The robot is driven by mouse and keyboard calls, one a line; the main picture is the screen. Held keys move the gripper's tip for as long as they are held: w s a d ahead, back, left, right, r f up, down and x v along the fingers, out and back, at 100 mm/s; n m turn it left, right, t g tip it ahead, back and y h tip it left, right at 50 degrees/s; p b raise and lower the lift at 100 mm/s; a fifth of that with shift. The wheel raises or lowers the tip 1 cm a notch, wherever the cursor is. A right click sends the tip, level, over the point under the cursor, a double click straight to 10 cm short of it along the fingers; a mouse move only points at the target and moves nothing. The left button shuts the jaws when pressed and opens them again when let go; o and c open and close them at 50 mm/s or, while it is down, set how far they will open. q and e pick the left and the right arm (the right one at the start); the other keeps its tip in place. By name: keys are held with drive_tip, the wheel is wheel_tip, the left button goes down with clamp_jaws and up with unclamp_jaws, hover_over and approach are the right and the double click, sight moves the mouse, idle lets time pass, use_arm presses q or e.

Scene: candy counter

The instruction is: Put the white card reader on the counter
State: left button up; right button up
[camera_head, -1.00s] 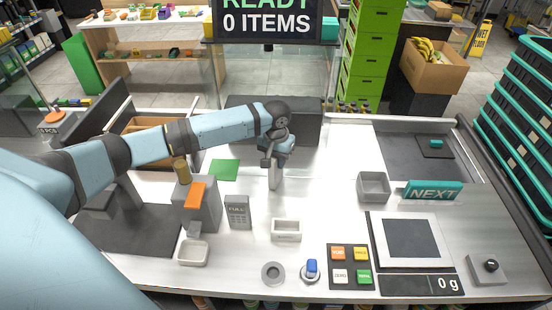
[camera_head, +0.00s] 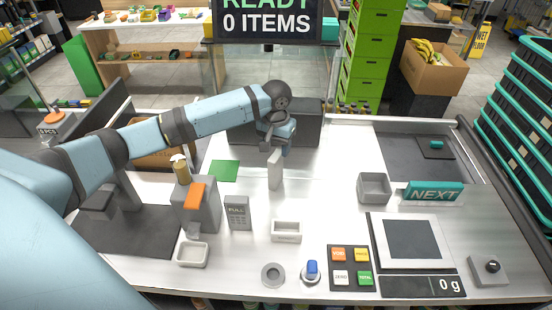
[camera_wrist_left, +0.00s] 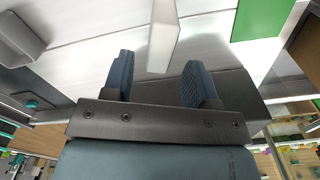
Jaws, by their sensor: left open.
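The white card reader (camera_head: 275,171) stands upright as a thin pale slab on the counter (camera_head: 325,190), left of the middle. My left gripper (camera_head: 277,146) is just behind its upper end, at the end of the arm reaching in from the left. In the left wrist view the two fingers (camera_wrist_left: 160,62) are spread apart, with the card reader (camera_wrist_left: 164,35) ahead of the gap and nothing visibly clamped. Its front face detail is too small to tell. My right gripper is not in view.
A green mat (camera_head: 223,171) lies left of the card reader. A grey keypad marked FULL (camera_head: 237,213), a small white tray (camera_head: 286,232) and a grey bin (camera_head: 374,187) stand nearby. A dark grey block (camera_head: 305,125) is behind the gripper.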

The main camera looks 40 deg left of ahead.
use_arm(q)
wheel_tip(320, 180, up, 6)
drive_tip(key=shift+r, duration=0.25)
drive_tip(key=shift+f, duration=0.1)
idle(0.4)
